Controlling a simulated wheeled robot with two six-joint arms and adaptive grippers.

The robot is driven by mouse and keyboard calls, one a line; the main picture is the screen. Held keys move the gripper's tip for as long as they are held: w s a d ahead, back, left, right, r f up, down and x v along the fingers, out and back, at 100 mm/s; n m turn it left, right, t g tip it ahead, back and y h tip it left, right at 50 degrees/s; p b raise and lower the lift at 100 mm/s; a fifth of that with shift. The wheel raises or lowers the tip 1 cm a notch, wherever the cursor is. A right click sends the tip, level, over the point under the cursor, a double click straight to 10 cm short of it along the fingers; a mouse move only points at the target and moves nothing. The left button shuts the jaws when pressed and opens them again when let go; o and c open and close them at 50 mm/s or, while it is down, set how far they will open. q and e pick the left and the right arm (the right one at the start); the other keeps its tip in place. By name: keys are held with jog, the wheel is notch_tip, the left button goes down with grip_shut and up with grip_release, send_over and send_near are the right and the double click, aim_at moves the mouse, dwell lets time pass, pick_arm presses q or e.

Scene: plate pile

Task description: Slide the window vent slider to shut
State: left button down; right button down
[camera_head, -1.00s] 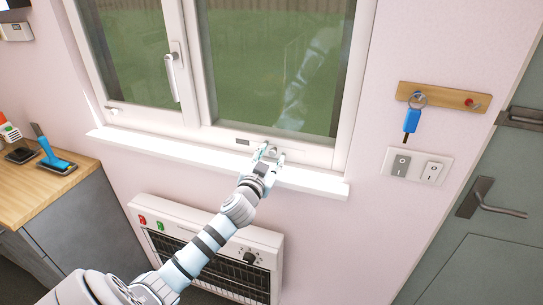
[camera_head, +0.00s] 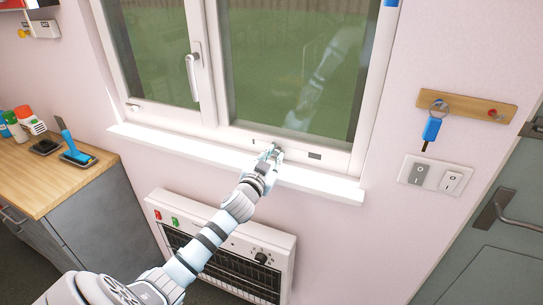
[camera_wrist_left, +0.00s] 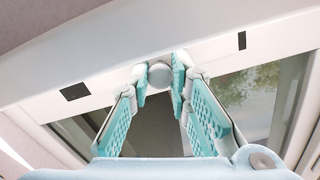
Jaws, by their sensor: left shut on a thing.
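The window vent slider has a round grey knob (camera_wrist_left: 160,76) on the white lower window frame. In the left wrist view the knob sits between the teal finger pads of my left gripper (camera_wrist_left: 163,82), which is shut on it. A dark slot shows on each side of the knob there, the left slot (camera_wrist_left: 74,91) and the right slot (camera_wrist_left: 242,40). In the head view my left gripper (camera_head: 272,152) is at the lower frame above the sill, and it mostly hides the knob. A dark slot (camera_head: 315,156) shows right of the gripper. My right gripper is not in view.
The white sill (camera_head: 325,186) runs just below the gripper. A heater (camera_head: 245,250) is on the wall under it. A worktop (camera_head: 35,185) with tools is at left. A key rack (camera_head: 465,103), switches (camera_head: 435,176) and a door are at right.

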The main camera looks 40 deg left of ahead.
pick_arm(q)
jog(key=shift+s+a, duration=0.15)
jog(key=shift+a, duration=0.5)
jog(key=c, duration=1.9)
grip_release()
jog(key=o, duration=0.4)
jog(key=shift+a, duration=0.15)
jog(key=shift+o, duration=0.2)
jog(key=v, duration=1.2)
jog(key=shift+s, duration=0.1)
